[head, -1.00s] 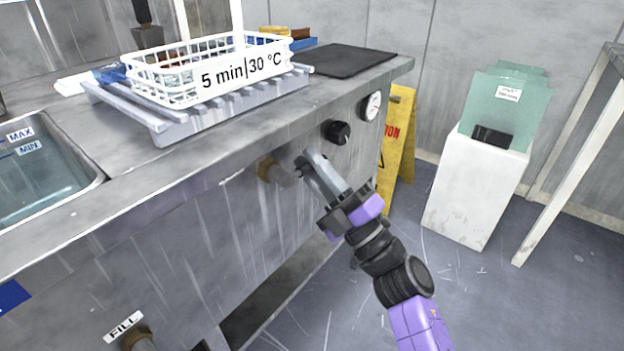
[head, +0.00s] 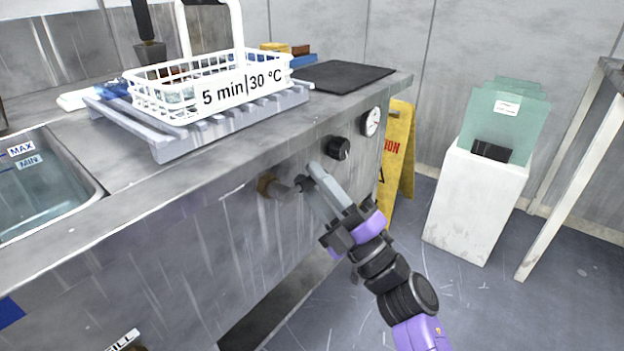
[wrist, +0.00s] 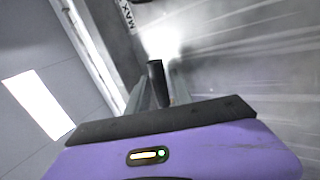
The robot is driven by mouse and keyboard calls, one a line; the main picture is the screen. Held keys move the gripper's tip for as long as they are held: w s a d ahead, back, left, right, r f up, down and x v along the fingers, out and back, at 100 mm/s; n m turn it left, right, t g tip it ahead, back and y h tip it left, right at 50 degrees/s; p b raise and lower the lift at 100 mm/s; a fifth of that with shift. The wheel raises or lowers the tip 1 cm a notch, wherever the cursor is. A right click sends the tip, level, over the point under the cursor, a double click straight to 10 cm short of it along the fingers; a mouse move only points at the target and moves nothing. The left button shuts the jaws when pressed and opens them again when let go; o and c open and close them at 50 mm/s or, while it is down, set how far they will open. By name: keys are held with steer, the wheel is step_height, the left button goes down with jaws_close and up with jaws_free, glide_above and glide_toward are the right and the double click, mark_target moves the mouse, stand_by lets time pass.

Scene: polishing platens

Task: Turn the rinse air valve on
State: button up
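A valve with a brass collar (head: 266,187) and a short grey stem (head: 283,190) sticks out of the bench's front panel. Its dark handle (head: 303,184) is at the end of the stem, beside my fingertips. In the wrist view a black handle (wrist: 157,78) stands between the two grey fingers, which sit close along both sides of it. My gripper (head: 316,172) reaches up to the valve from the lower right and appears closed on the handle. The fingers hide part of the handle, and no label for this valve is readable.
A black knob (head: 339,148) and a round gauge (head: 371,122) are on the panel just right of my fingers. A yellow caution sign (head: 400,150) stands by the bench's end. Open floor lies between.

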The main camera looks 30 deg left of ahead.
steer(key=p+v, duration=0.1)
steer(key=v, duration=0.6)
steer(key=shift+f+p, duration=0.15)
steer(key=shift+p, duration=0.25)
steer(key=shift+d, duration=0.1)
steer(key=d+r+m+t+h, duration=0.3)
steer(key=d+m+t, duration=0.4)
steer(key=m+t, duration=0.5)
steer(key=s+d+f+m+t+h, duration=0.3)
steer(key=s+d+f+m+h, duration=0.1)
steer(key=d+m+h, duration=0.35)
steer(key=s+d+f+m+t+h, duration=0.3)
steer(key=s+d+f+m+h, duration=0.15)
steer(key=d+m+h, duration=0.3)
steer(key=s+d+f+m+g+h, duration=0.4)
steer(key=s+d, duration=0.5)
steer(key=s, duration=0.5)
steer(key=s+d+f+m+g+h, duration=0.1)
steer(key=s+d+f+g+h, duration=0.3)
steer(key=s+d, duration=0.7)
step_height(320, 180, up, 32)
steer(key=s+a+t+y+p, duration=0.1)
steer(key=s+p, duration=0.1)
steer(key=p, duration=3.1)
steer(key=shift+a+y, duration=0.3)
steer(key=shift+y, duration=0.1)
